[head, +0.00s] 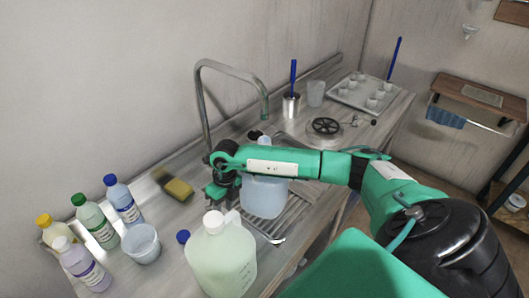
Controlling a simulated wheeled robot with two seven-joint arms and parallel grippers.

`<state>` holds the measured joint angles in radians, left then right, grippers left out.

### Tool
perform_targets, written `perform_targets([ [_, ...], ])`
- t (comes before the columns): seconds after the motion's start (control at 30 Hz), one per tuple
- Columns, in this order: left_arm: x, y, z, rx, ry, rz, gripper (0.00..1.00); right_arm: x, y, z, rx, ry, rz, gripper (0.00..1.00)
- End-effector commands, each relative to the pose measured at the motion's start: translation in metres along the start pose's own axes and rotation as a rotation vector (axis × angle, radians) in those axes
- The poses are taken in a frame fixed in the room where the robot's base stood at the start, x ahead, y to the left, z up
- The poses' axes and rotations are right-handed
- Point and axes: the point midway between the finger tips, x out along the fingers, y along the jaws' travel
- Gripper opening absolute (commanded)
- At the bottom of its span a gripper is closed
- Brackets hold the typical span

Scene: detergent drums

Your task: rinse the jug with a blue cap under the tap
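A pale blue translucent jug (264,198) stands upright by the sink, below the end of the curved metal tap (262,100). A larger pale green jug (222,262) with a white cap stands nearer. A loose blue cap (183,237) lies on the counter (165,215) left of it. No water shows at the tap. My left gripper is out of view.
Several small bottles, including a blue-capped one (122,203), and a clear cup (141,243) stand at left. A metal holder (291,106), a black round strainer (326,126) and a tray of cups (350,98) are farther back.

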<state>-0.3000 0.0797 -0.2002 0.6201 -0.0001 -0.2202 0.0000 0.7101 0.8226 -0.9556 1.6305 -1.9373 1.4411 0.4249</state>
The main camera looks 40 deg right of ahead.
Motion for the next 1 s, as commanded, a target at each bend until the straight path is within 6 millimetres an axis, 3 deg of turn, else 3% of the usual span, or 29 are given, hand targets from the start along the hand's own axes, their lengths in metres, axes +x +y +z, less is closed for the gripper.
perform_targets([
  [0.07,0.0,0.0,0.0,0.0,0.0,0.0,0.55,0.0,0.0,0.0,0.0,0.0,0.0,0.41],
  [0.13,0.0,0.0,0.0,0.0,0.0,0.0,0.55,0.0,0.0,0.0,0.0,0.0,0.0,0.55],
  [0.53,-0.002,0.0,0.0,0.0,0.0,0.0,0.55,-0.004,0.0,0.0,0.0,-0.001,0.0,0.55],
  [1.0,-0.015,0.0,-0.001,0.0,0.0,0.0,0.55,-0.032,-0.002,0.001,0.0,-0.002,-0.001,0.55],
])
